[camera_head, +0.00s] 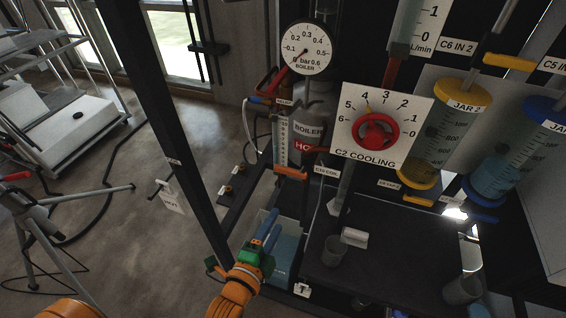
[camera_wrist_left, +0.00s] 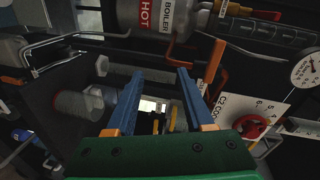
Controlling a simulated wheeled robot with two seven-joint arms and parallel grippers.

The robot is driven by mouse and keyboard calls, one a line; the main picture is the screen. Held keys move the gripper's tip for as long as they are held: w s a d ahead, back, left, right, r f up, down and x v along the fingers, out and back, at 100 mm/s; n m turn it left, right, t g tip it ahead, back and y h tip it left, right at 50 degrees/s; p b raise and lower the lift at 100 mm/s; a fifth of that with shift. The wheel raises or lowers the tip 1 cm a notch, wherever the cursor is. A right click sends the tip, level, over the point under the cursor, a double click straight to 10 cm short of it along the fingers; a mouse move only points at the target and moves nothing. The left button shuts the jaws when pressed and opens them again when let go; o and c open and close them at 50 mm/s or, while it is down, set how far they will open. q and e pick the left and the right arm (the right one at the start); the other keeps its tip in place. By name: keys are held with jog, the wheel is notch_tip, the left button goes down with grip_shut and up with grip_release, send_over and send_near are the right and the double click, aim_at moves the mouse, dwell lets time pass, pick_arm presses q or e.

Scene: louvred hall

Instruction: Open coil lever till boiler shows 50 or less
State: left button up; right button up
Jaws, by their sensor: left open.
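My left gripper (camera_head: 272,222) has two blue fingers. It is open and empty, below and left of the boiler, above a pale blue-grey bin. In the left wrist view, the open fingers (camera_wrist_left: 160,74) point toward the rig. The grey boiler (camera_head: 309,128) has BOILER and HOT labels. An upright scale strip (camera_head: 281,142) stands at its left; I cannot read its level. An orange lever (camera_head: 290,173) lies below the strip, beside the C10 COIL label (camera_head: 327,172). The lever appears right of the fingers in the wrist view (camera_wrist_left: 216,60), apart from them. My right gripper is not in view.
A round boiler pressure dial (camera_head: 305,48) is above. A red C2 COOLING knob (camera_head: 376,133) is on a white panel at right, near the JAR 2 cylinder (camera_head: 440,135). A dark post (camera_head: 165,125) stands left of the rig. A grey cup (camera_head: 334,252) stands on the dark shelf.

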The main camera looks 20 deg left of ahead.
pick_arm(q)
jog(key=m+t, duration=0.2)
send_near(283, 173)
jog(key=shift+y, duration=0.3)
jog(key=w+b, duration=0.1)
jog(key=w, duration=0.1)
jog(key=w+b, duration=0.1)
jog(key=w, duration=0.2)
jog(key=w+b, duration=0.1)
jog(key=w, duration=0.2)
jog(key=shift+w+d, duration=0.15)
jog(key=shift+d, duration=0.15)
jog(key=shift+w, duration=1.05)
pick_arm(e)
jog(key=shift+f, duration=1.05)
pick_arm(q)
jog(key=shift+r, duration=0.1)
grip_shut()
